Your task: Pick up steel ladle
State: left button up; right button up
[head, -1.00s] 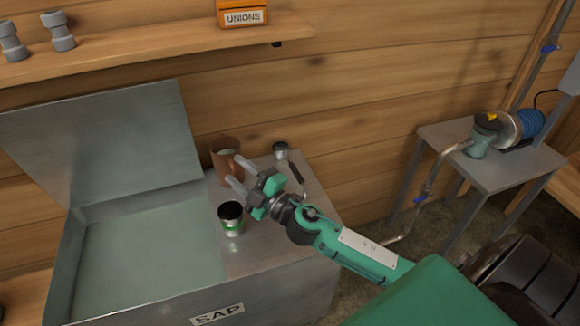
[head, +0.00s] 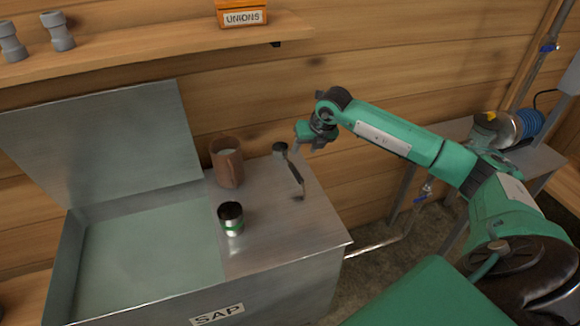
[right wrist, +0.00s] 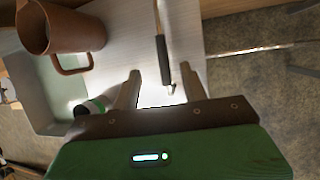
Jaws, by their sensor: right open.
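The steel ladle (head: 290,170) lies on the bare metal top at the right of the sap tank. Its small bowl points toward the wall and its thin dark handle toward the front. In the right wrist view the ladle's dark handle (right wrist: 163,62) with a hooked end shows between my fingers. My right gripper (head: 305,137) is above the ladle's bowl end in the head view. It is open and empty, and its fingers (right wrist: 161,68) also show in the right wrist view. My left gripper is out of view.
A brown mug (head: 228,165) stands left of the ladle. A dark-topped can with a green band (head: 231,221) stands in front of the mug. The open sap tank (head: 140,255) is at left. A wooden shelf (head: 150,45) runs along the wall above.

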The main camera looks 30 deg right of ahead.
aim_at(292, 164)
jog(key=p+x, duration=0.1)
jog(key=x, duration=0.7)
jog(key=shift+d, duration=0.2)
jog(key=shift+w+a+f+p, duration=0.1)
jog(key=shift+w+f+p, duration=0.2)
jog(key=shift+w+f, duration=0.25)
jog(key=x, duration=0.3)
jog(key=shift+w+f+p, duration=0.1)
jog(key=shift+w+p, duration=0.1)
jog(key=shift+p, duration=0.2)
jog(key=shift+w+f, duration=0.15)
jog(key=shift+f, duration=0.25)
jog(key=shift+c, duration=0.8)
jog(key=c, duration=0.7)
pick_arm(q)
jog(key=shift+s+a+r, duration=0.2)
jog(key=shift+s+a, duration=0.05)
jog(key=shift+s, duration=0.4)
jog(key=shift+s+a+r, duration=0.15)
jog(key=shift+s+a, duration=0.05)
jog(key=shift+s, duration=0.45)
pick_arm(e)
grip_shut()
